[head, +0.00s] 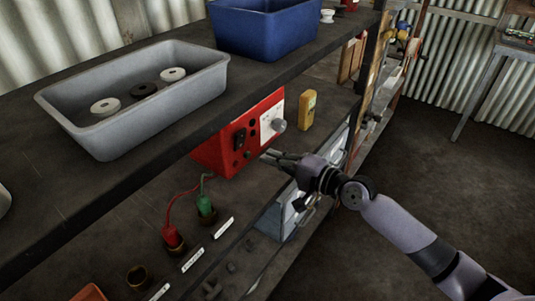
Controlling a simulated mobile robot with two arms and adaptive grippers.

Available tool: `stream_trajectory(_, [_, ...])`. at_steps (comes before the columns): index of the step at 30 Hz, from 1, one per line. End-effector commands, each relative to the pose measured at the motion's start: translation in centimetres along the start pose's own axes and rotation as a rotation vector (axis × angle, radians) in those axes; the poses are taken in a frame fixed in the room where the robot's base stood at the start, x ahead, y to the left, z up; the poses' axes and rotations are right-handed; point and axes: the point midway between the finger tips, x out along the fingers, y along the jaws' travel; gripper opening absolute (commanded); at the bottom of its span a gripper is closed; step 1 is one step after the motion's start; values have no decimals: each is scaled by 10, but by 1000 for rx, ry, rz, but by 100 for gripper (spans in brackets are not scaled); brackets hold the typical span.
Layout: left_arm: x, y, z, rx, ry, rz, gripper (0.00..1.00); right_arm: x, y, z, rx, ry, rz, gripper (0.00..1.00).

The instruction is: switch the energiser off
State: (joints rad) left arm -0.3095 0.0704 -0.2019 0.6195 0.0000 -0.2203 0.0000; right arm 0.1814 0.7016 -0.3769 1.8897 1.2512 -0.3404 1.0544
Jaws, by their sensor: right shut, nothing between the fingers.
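The energiser is a red box (210,156) on the middle shelf, partly under the upper shelf. Its front has a black rocker switch (239,139) on the left and a white panel with a pale round knob (278,125) on the right. I cannot tell which way the switch is set. A red lead (172,237) and a green lead (205,208) run down to sockets on the shelf. My right gripper (268,156) is shut and empty, with its fingertips close to the lower front of the box. I cannot tell whether they touch it. My left gripper is not in view.
A grey tray (205,88) with several round discs and a blue bin (268,33) stand on the upper shelf. A yellow device (308,110) stands right of the energiser. The floor (440,185) at right is clear.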

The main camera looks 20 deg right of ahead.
Motion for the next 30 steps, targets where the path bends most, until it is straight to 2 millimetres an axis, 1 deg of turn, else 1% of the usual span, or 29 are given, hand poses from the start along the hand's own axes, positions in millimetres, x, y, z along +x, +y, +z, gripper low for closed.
stream_trajectory(1, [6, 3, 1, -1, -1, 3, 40, -7, 7, 1, -2, -2, 3, 0])
stream_trajectory(4, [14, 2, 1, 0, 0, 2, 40, -22, 13, 1, -2, -1, 4, 0])
stream_trajectory(9, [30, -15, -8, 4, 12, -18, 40, -50, 24, 1, -2, -2, 6, 0])
stream_trajectory(13, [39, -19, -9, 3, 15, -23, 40, -66, 28, 1, -1, -2, 3, 0])
stream_trajectory(18, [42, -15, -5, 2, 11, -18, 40, -75, 27, 1, -1, -2, 0, 0])
stream_trajectory(24, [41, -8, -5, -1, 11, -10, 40, -75, 26, 1, 0, -2, 0, 0])
stream_trajectory(30, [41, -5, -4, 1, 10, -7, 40, -75, 26, 1, 0, -2, 0, 0])
